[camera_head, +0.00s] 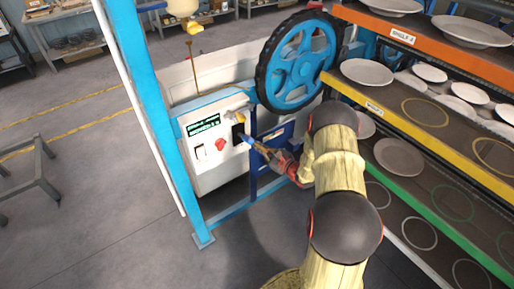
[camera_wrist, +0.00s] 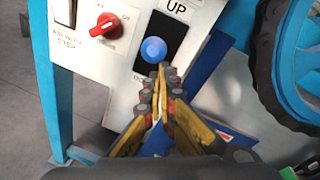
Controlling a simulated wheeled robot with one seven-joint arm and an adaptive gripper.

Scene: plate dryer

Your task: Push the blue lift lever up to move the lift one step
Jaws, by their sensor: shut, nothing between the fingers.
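The blue lift lever shows in the wrist view as a round blue knob (camera_wrist: 153,49) on a black plate (camera_wrist: 172,30) marked UP. The plate is on the white control panel (camera_head: 205,170). My gripper (camera_wrist: 163,70) is shut and empty. Its fingertips are just below and slightly right of the knob, and I cannot tell whether they touch it. In the head view my gripper (camera_head: 249,142) reaches the panel from the right, and its tips partly hide the lever area.
A red rotary switch (camera_wrist: 104,25) is left of the lever. A large blue wheel with a black tyre (camera_head: 298,60) is above right of the panel. Shelves with plates (camera_head: 398,157) stand to the right. A blue post (camera_head: 150,90) rises at the left. Floor is clear in front.

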